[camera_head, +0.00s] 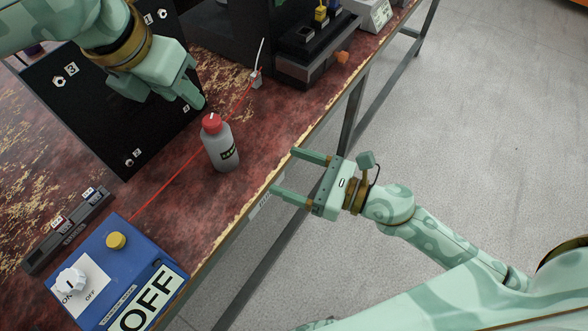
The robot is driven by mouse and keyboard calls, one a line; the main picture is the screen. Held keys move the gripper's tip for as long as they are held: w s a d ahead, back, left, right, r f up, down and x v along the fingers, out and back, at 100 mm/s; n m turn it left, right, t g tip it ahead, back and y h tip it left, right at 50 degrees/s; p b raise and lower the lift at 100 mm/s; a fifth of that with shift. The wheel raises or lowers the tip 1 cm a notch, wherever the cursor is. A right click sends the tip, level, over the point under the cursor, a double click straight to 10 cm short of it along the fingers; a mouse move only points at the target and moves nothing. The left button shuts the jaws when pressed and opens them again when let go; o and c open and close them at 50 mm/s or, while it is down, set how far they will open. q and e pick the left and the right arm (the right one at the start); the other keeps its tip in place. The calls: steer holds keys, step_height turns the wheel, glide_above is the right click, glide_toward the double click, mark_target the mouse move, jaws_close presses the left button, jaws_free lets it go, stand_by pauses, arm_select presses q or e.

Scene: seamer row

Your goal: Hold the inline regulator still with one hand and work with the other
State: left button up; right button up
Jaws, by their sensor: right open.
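A small grey fitting (256,79) with a thin white stem sits on the red line near the table's right edge. It looks like the inline regulator, but it is too small to be sure. My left gripper (190,98) hangs over the black panel, left of the fitting and apart from it. Its fingers overlap in this view, so its opening is unclear. My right gripper (284,171) is open and empty at the table's front edge, its fingers pointing left toward the bottle. Nothing is between its fingers.
A grey bottle (221,153) with a red cap stands between the grippers. The red line (165,188) runs behind it from a blue switch box (143,262) marked OFF. A black panel (75,110) lies left; black machinery (308,62) stands at the back. Floor is clear at right.

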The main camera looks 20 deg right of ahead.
mark_target(233, 151)
steer(key=shift+n, duration=0.4)
steer(key=x, duration=1.6)
steer(key=shift+a+f, duration=0.1)
steer(key=shift+a, duration=0.1)
steer(key=c, duration=1.1)
